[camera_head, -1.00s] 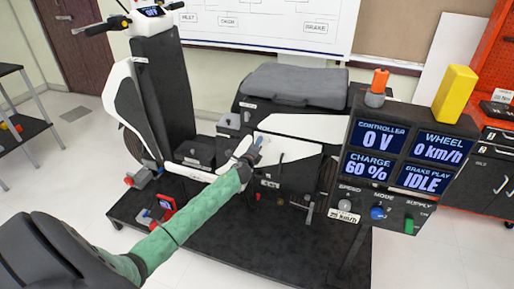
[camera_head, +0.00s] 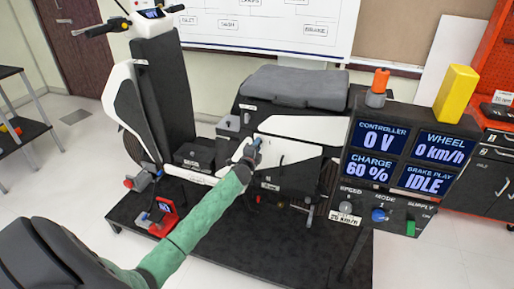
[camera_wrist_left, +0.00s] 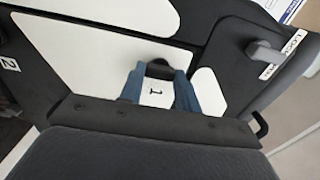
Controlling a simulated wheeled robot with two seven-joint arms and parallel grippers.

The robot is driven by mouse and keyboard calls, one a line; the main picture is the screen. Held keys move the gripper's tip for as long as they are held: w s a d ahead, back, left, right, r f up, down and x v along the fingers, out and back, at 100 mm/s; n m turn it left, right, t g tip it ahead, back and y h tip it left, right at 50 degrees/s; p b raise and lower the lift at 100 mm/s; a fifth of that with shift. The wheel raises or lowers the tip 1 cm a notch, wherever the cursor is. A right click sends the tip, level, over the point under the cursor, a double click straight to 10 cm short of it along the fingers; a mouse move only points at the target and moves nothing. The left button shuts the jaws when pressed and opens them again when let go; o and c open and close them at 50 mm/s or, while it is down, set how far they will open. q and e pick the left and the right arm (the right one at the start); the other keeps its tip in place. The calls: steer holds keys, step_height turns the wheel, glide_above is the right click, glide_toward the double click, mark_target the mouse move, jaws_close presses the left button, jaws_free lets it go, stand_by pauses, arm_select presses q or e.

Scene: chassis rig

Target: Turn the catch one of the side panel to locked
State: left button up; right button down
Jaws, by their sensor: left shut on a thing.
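The white side panel (camera_head: 300,128) is on the flank of the scooter under the seat. My left gripper (camera_head: 257,146) reaches its left part in the head view. In the left wrist view, the blue fingers of my left gripper (camera_wrist_left: 160,78) are shut on catch one (camera_wrist_left: 160,68), a small dark piece. A "1" label (camera_wrist_left: 154,91) shows between the fingers. The fingers partly hide the catch, so I cannot tell its angle for sure. My right gripper is not in view.
A grey lever (camera_wrist_left: 265,52) with a lock label is at the upper right in the wrist view. A "2" label (camera_wrist_left: 10,63) is at the left. The display console (camera_head: 405,155) stands right of the panel. The seat (camera_head: 295,86) is above it.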

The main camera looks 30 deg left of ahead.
arm_select(q)
steer(key=o, duration=1)
steer(key=shift+a, duration=0.1)
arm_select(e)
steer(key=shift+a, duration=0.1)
arm_select(q)
steer(key=shift+s, duration=0.1)
steer(key=shift+b+v, duration=0.65)
steer(key=shift+v, duration=3.2)
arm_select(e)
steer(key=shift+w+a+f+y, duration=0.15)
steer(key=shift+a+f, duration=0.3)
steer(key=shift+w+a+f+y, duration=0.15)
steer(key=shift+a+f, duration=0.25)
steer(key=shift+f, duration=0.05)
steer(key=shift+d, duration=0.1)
